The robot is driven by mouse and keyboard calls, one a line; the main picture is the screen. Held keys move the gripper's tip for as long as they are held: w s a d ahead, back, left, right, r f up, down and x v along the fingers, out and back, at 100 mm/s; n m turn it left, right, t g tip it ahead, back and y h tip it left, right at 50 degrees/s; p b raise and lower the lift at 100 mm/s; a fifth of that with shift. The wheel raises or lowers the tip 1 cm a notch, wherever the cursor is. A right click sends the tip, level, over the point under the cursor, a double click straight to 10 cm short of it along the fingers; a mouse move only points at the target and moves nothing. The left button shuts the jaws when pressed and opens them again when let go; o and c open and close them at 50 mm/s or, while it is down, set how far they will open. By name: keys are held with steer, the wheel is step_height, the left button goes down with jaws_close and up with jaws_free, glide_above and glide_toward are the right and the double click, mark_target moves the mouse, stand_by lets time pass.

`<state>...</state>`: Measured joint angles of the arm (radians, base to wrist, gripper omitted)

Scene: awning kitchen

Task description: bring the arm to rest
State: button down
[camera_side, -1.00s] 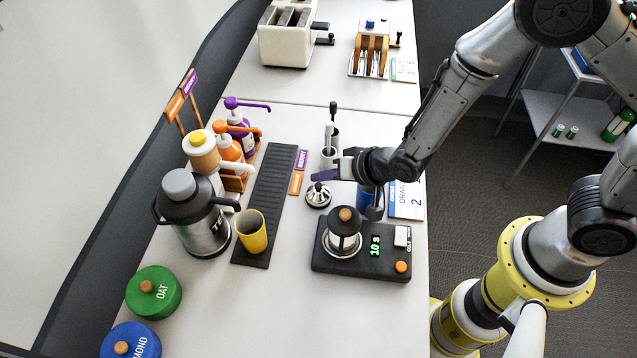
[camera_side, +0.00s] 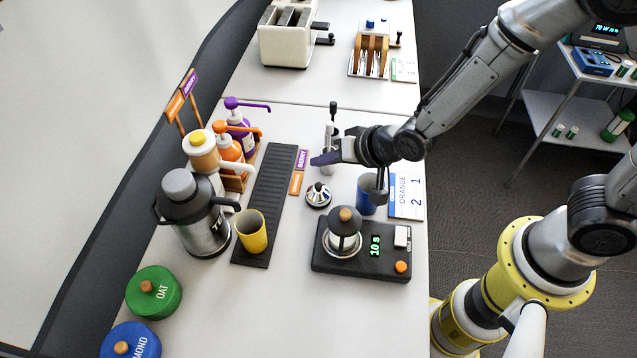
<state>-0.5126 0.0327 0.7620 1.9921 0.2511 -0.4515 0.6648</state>
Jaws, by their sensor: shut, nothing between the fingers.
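My gripper (camera_side: 325,159) is shut and empty, with its purple-tipped fingers pointing left. It is raised above the counter (camera_side: 290,310), in front of part of a grey holder (camera_side: 330,132) with upright handles. A blue cup (camera_side: 364,196) stands below my wrist, partly covered by a grey part hanging there. My arm reaches in from the upper right.
A press-like pot (camera_side: 344,240) stands on a black scale (camera_side: 360,263) reading 10 s. A small silver item (camera_side: 318,195) lies nearby. A yellow cup (camera_side: 251,232) stands on a black mat (camera_side: 278,175), beside a steel jug (camera_side: 200,225) and pump bottles (camera_side: 230,150).

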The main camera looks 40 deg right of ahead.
steer(key=shift+d, duration=0.1)
stand_by(0.3)
steer(key=w+d+r+m+t, duration=0.1)
steer(key=w+d+r+t, duration=0.15)
steer(key=r, duration=0.45)
steer(key=w+d+r+m+t, duration=0.1)
steer(key=w+d+r, duration=0.1)
steer(key=d+r, duration=0.35)
steer(key=s+d+r+h, duration=0.1)
steer(key=s+d+r, duration=0.1)
steer(key=r, duration=0.3)
steer(key=s+d+r, duration=0.2)
steer(key=s+r, duration=0.1)
steer(key=r, duration=0.2)
steer(key=s+d+r+n+g+h, duration=0.1)
steer(key=s+d+r+n, duration=0.15)
steer(key=s, duration=0.35)
steer(key=s+d+r+n+g, duration=0.1)
steer(key=s+d, duration=0.2)
steer(key=s, duration=0.2)
steer(key=s+d+f+n+g, duration=0.1)
steer(key=s+f+g, duration=0.1)
steer(key=s, duration=0.4)
steer(key=s+d+f+n+g+h, duration=0.1)
steer(key=s+f+n+g, duration=0.1)
steer(key=s+f, duration=0.2)
steer(key=shift+s+f, duration=0.3)
steer(key=shift+s, duration=0.65)
steer(key=shift+g, duration=0.25)
